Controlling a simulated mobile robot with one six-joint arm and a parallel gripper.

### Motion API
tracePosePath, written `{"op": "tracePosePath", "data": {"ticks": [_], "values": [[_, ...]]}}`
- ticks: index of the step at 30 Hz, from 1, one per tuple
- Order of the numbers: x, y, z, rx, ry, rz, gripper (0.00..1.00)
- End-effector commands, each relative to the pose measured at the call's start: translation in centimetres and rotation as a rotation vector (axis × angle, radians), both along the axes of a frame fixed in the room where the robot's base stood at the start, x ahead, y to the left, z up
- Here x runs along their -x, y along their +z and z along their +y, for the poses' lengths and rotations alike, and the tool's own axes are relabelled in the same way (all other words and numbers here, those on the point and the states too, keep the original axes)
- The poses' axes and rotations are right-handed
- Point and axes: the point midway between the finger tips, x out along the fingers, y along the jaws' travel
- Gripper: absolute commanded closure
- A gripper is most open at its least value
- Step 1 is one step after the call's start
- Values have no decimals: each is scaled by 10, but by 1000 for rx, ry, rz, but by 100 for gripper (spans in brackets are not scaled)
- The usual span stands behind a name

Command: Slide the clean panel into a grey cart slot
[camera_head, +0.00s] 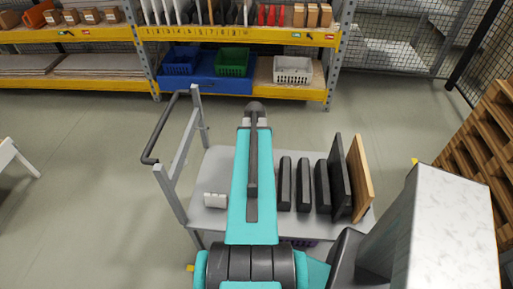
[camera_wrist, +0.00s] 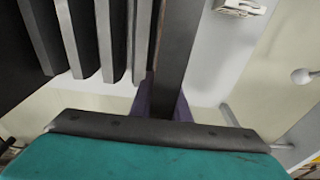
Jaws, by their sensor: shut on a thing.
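My gripper (camera_wrist: 164,101) has its purple fingers shut on a dark grey panel (camera_wrist: 179,50) in the wrist view. A thin brownish strip runs along the panel's left edge. The panel stands on edge, roughly parallel to the cart's dark upright dividers (camera_wrist: 112,35) and beside the end one. The grey cart (camera_head: 325,225) is below my arm in the head view, with dividers (camera_head: 302,185) to the right of my arm. My arm hides the fingertips there. I cannot tell whether the panel's lower edge is inside a slot.
A dark panel (camera_head: 340,178) and a wooden panel (camera_head: 360,178) stand at the cart's right end. A small white object (camera_head: 214,200) lies on the cart's left part. The cart's handle (camera_head: 165,125) rises at left. Shelving (camera_head: 235,90) with bins stands behind; wooden pallets (camera_head: 485,150) are at right.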

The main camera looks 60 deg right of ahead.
Motion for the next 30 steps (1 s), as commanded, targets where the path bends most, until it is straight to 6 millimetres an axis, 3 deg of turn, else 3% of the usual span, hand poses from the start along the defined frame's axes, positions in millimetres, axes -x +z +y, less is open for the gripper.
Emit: {"op": "tracePosePath", "data": {"ticks": [30], "values": [[-1,-55,0,3,2,-1,100]]}}
